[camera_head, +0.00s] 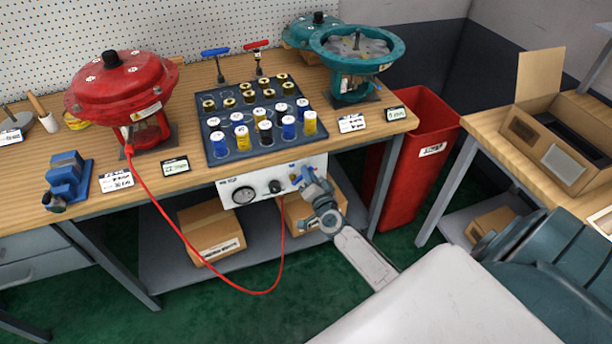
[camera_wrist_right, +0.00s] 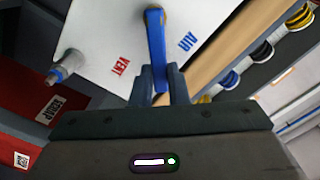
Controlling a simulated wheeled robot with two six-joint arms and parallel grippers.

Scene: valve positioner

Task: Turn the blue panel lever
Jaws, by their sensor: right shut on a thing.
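The blue panel lever (camera_head: 297,179) is on the right part of the white control panel's front (camera_head: 258,200). In the right wrist view, the lever (camera_wrist_right: 155,40) runs from its rounded top down between my fingers, with the red VENT label to its left and the blue AIR label to its right. My right gripper (camera_head: 310,181) is at the panel front. Its two fingers (camera_wrist_right: 163,78) are shut on the lever's lower end, one on each side. The fingertips are small and partly hidden in the head view. My left gripper is not in view.
The panel also has a gauge (camera_head: 243,195) and a black knob (camera_head: 275,186). A red hose (camera_head: 190,235) loops below it from the red actuator (camera_head: 115,82). Above is a dark tray (camera_head: 222,155) of spools. A red bin (camera_head: 405,190) stands right of my arm.

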